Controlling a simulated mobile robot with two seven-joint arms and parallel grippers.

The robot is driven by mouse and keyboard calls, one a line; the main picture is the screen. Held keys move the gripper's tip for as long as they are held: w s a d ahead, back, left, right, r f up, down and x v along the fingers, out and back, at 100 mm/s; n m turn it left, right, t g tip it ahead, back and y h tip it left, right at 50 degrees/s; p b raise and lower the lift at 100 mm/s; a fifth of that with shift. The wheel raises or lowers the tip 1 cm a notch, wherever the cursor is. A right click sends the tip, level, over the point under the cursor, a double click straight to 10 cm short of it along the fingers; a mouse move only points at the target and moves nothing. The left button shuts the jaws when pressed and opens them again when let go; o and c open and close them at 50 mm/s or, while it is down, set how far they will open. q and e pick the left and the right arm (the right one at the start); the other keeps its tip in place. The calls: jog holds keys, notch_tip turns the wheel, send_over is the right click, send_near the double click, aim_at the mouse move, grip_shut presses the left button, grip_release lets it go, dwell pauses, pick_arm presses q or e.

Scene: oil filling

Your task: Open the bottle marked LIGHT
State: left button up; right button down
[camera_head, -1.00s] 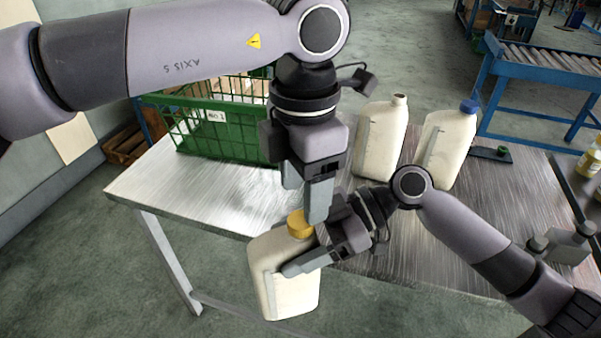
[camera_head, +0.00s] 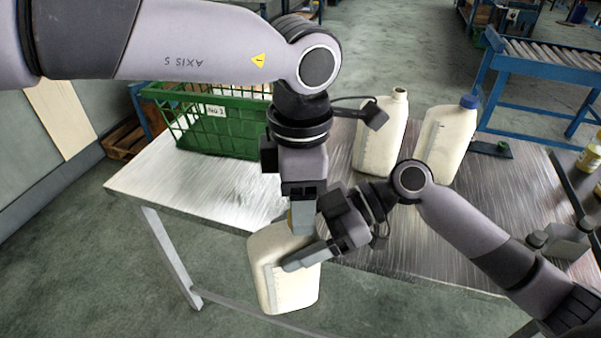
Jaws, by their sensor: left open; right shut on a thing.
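A cream bottle (camera_head: 285,287) with a yellow cap hangs in front of the table's front edge, slightly tilted. My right gripper (camera_head: 297,260) is shut on its upper body, with one finger across the near side. My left gripper (camera_head: 302,216) points down at the top of this bottle. It is open, with its fingers at the cap, which is almost wholly hidden behind them. I cannot tell whether the fingers touch the cap. I can read no marking on the bottle.
On the metal table (camera_head: 160,185) stand an uncapped cream bottle (camera_head: 380,145) and a cream bottle with a blue cap (camera_head: 447,145). A green basket (camera_head: 225,137) is at the back left. The table's left part is clear.

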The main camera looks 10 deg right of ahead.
pick_arm(q)
jog(key=shift+f, duration=0.9)
jog(key=c, duration=1.1)
jog(key=n, duration=0.6)
jog(key=shift+n, duration=0.4)
jog(key=o, duration=1.2)
jog(key=shift+c, duration=0.2)
jog(key=shift+r, duration=0.1)
